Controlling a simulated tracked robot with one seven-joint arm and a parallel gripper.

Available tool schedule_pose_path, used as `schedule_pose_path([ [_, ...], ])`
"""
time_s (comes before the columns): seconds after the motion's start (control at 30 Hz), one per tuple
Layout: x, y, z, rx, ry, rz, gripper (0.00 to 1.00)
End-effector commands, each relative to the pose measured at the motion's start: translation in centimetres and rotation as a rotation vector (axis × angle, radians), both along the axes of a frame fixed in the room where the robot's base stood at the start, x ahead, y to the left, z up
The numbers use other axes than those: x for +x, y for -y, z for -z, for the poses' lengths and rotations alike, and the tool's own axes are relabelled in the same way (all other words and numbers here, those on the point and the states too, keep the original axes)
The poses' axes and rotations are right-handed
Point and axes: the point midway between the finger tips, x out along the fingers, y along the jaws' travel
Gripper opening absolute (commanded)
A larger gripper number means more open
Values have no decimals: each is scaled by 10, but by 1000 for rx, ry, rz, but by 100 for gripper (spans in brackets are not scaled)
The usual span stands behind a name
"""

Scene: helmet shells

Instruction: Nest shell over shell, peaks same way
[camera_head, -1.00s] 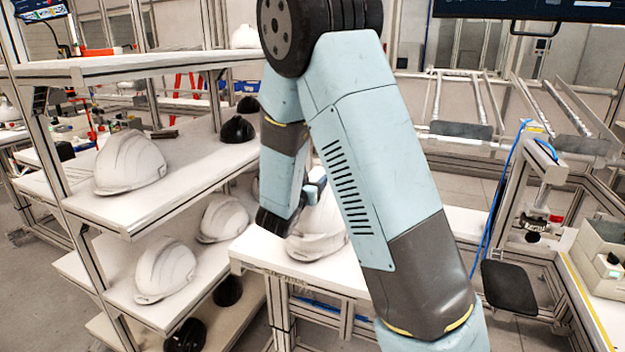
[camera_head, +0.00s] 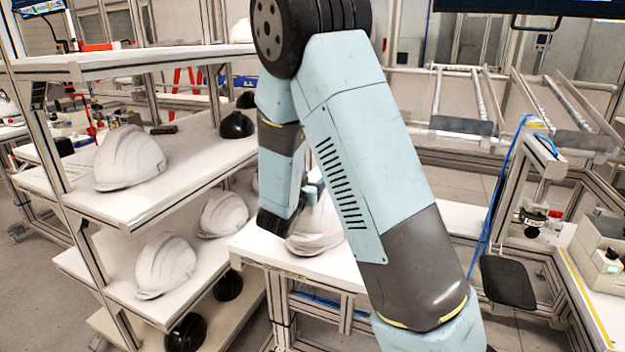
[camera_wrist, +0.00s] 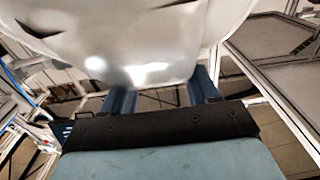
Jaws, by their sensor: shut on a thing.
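My gripper (camera_wrist: 162,95) is shut on a white helmet shell (camera_wrist: 130,45), which fills the top of the wrist view; its blue fingers show on either side at the shell's lower edge. In the head view a white shell (camera_head: 316,232) shows at the white table (camera_head: 345,268), partly hidden behind my arm. My gripper (camera_head: 310,192) is mostly hidden there too. I cannot tell whether that shell touches the table or whether another lies under it. Other white shells sit on the left rack: one on the middle shelf (camera_head: 128,160), two lower down (camera_head: 166,266) (camera_head: 223,215).
The rack's shelf edge (camera_head: 150,215) and posts stand close left of the table. Dark shells sit on the middle shelf (camera_head: 236,126) and lower (camera_head: 187,333). At right are a bench with a press-like fixture (camera_head: 540,200) and a blue hose (camera_head: 492,220).

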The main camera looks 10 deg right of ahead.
Motion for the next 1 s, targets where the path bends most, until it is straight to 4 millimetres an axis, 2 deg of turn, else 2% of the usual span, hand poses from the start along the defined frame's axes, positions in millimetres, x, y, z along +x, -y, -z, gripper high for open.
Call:
schedule_pose_path([
  [0.37, 0, 0, 6, -1, 1, 0, 0],
  [0.4, 0, 0, 5, 0, 1, 0, 62],
  [0.7, 0, 0, 6, 0, 0, 0, 89],
  [1.0, -2, -2, 6, 1, -1, -1, 89],
])
